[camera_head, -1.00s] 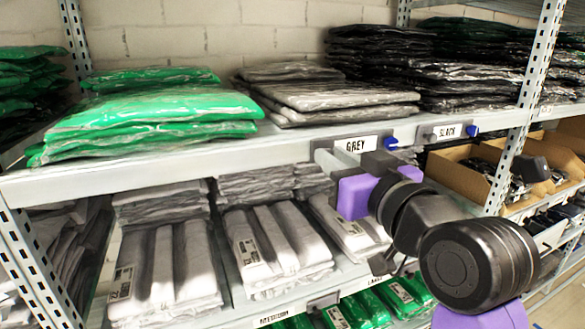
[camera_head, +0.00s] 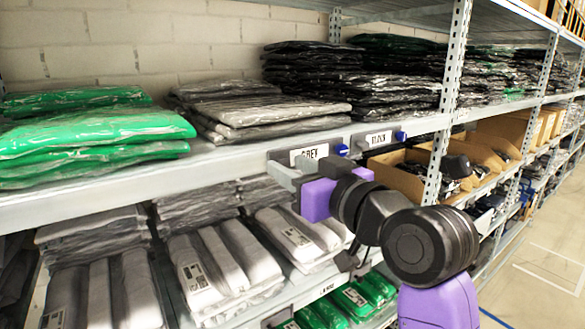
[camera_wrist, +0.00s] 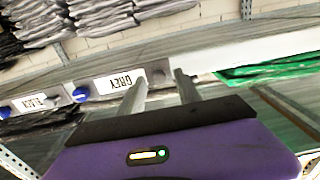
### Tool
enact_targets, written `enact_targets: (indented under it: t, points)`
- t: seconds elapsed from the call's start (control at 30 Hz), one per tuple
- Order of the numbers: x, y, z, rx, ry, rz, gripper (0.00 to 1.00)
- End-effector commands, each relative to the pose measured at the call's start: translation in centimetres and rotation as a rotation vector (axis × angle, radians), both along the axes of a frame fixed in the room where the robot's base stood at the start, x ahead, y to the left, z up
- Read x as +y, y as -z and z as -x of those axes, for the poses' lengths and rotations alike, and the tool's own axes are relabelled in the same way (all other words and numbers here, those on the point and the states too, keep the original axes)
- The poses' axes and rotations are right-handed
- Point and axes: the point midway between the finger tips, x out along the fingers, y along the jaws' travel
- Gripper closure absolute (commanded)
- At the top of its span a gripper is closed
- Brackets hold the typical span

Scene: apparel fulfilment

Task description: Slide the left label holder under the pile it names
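The left label holder reads GREY (camera_head: 309,154) and sits on the front rail of the upper shelf. Its blue knob (camera_head: 342,150) is at its right end. It shows upside down in the wrist view (camera_wrist: 117,83). The grey pile (camera_head: 262,112) lies above and to the left, and the holder is under that pile's right part. My gripper (camera_head: 282,172) is at the holder's left end. In the wrist view its fingers (camera_wrist: 162,80) are spread apart, around the holder's grey end. Whether they touch it is unclear.
The BLACK label holder (camera_head: 380,138) is close on the right, with a small gap. A black pile (camera_head: 375,75) is behind it. A green pile (camera_head: 95,135) lies on the left. The rail (camera_head: 130,197) left of my gripper is bare. A metal post (camera_head: 450,90) stands on the right.

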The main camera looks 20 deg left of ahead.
Motion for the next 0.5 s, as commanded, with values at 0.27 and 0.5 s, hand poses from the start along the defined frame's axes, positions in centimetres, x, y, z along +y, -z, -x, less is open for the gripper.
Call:
enact_targets:
  t: [0.27, 0.5]
  points:
    - [-1.0, 0.1, 0.8, -0.002, 0.001, -0.001, 0.6]
    - [-4.1, 0.2, 3.4, -0.002, 0.002, 0.001, 0.6]
